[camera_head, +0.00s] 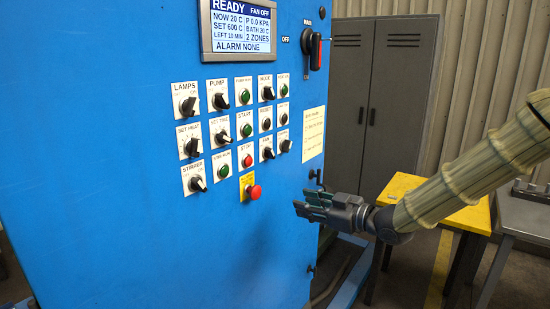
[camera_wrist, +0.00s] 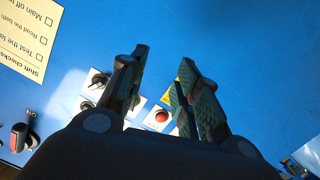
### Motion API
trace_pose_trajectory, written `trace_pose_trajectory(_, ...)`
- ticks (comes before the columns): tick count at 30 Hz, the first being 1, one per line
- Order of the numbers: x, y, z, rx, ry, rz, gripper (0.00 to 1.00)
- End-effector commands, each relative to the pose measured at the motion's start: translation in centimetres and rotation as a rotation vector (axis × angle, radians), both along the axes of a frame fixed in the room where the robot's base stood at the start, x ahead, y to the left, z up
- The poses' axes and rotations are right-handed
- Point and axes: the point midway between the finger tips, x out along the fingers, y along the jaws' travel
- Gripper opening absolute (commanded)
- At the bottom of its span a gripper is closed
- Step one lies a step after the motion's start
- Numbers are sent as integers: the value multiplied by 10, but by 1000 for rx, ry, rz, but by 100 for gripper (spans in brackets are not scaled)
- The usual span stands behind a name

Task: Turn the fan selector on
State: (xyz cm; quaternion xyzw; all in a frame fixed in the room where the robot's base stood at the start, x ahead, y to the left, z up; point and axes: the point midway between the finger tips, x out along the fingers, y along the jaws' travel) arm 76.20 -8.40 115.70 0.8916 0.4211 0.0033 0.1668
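The fan selector (camera_head: 268,153) is a small black knob on a white plate marked FAN, on the blue cabinet front (camera_head: 100,120), right of the red STOP button. The display (camera_head: 239,27) reads FAN OFF. My gripper (camera_head: 299,206) is at the lower right of the panel, below and right of the selector, apart from it. In the wrist view my gripper (camera_wrist: 163,58) has its two fingers spread with nothing between them. The wrist picture is upside down; I cannot pick out the fan selector there, and a finger may hide it.
A red STOP button (camera_head: 246,161) and a red mushroom button (camera_head: 253,192) on a yellow plate are close to the selector. Several other knobs surround it. A red-handled main switch (camera_head: 316,51) juts out at upper right. A yellow table (camera_head: 400,187) stands behind my arm.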

Motion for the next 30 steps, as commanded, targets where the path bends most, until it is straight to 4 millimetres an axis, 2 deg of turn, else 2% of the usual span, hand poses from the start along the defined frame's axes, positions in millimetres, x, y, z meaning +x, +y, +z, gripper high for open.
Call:
trace_pose_trajectory(1, 1, 0, 32, -2, -62, 21, 32)
trace_pose_trajectory(3, 1, 0, 63, -10, -130, 46, 32)
trace_pose_trajectory(6, -1, 1, 94, -20, -201, 75, 32)
trace_pose_trajectory(9, -2, 2, 112, -26, -240, 90, 32)
trace_pose_trajectory(12, -1, 4, 118, -28, -254, 96, 32)
trace_pose_trajectory(17, 8, 17, 118, -29, -253, 97, 32)
trace_pose_trajectory(30, 48, 73, 118, -29, -253, 97, 32)
